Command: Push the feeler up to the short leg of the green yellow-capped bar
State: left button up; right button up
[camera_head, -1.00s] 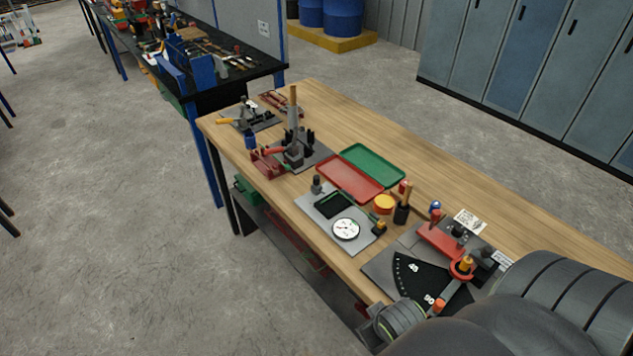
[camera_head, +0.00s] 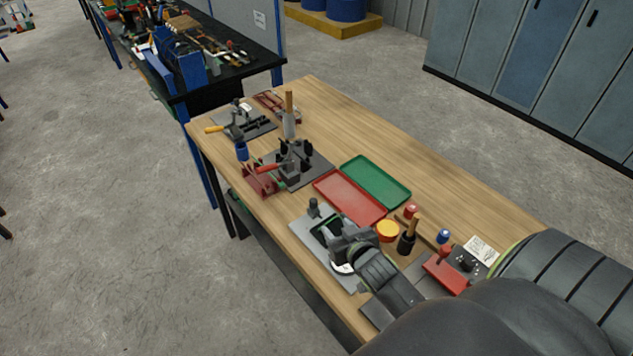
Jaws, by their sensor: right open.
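My right gripper (camera_head: 337,229) is open over the grey gauge plate (camera_head: 307,237), its arm coming in from the lower right. It covers most of the dark green-edged recess (camera_head: 320,228) and the white dial (camera_head: 341,268). A short dark post (camera_head: 313,207) stands at the plate's far left corner. I cannot make out the feeler or a green yellow-capped bar with its short leg; the gripper and arm hide the plate's right part. Whether the gripper touches anything there cannot be told. My left gripper is out of view.
Red (camera_head: 350,198) and green (camera_head: 376,181) trays lie behind the plate. A yellow-orange round container (camera_head: 388,231) and a black holder with a wooden handle (camera_head: 407,243) stand close right of the gripper. A dark vise fixture (camera_head: 293,163) and red rack (camera_head: 259,181) stand farther left.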

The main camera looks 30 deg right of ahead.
aim_at(314, 202)
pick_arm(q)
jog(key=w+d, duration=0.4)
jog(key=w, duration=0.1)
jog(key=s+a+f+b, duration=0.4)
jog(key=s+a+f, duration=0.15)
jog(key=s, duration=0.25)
pick_arm(e)
jog(key=x, duration=0.5)
jog(key=shift+w+a+r, duration=0.1)
jog(key=shift+a+r, duration=0.15)
jog(key=shift+a, duration=0.1)
jog(key=x, duration=0.1)
jog(key=b+x, duration=0.2)
jog(key=shift+w+d+f, duration=0.15)
jog(key=shift+d+f, duration=0.1)
jog(key=shift+d, duration=0.1)
jog(key=b+x, duration=0.3)
jog(key=shift+w+a+r, duration=0.1)
jog(key=shift+w, duration=0.05)
jog(key=b+x, duration=0.3)
jog(key=x, duration=0.1)
jog(key=shift+w, duration=0.1)
jog(key=shift+w+b, duration=0.55)
jog(key=shift+b, duration=0.05)
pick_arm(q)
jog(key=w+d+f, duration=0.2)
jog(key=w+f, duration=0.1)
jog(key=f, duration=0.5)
pick_arm(e)
jog(key=shift+w, duration=0.1)
